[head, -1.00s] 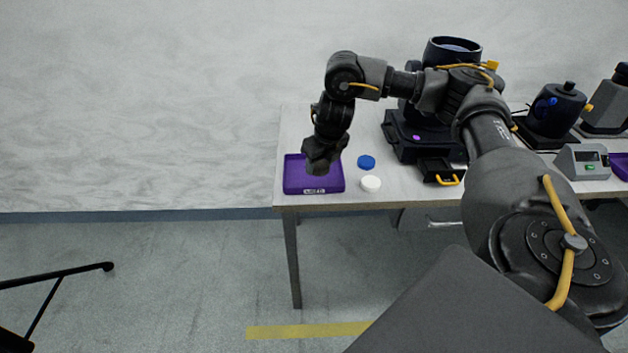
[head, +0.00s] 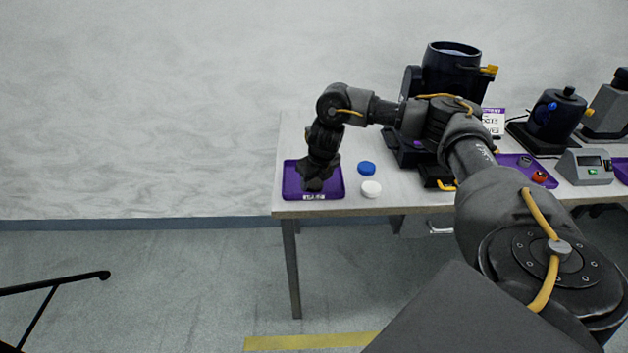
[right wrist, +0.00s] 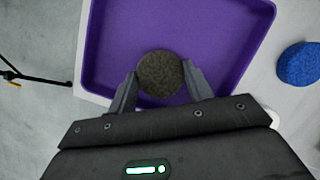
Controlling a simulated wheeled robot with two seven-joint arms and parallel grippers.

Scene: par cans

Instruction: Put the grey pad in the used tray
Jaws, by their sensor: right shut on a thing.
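The grey pad (right wrist: 160,74) is a round, speckled dark grey disc in the right wrist view. My right gripper (right wrist: 160,85) is shut on it, with one finger at each side. The pad is over the floor of the purple used tray (right wrist: 222,22); I cannot tell whether it touches the tray floor. In the head view the tray (head: 291,186) lies at the table's left end, with a label on its front edge. My right gripper (head: 314,184) is low over the tray there and hides the pad. My left gripper is not in view.
A blue disc (head: 367,168) and a white disc (head: 371,189) lie right of the tray. A large dark machine (head: 450,75) stands behind them. Another purple tray (head: 524,164) holds a red item. A grey device with a display (head: 585,167) stands farther right.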

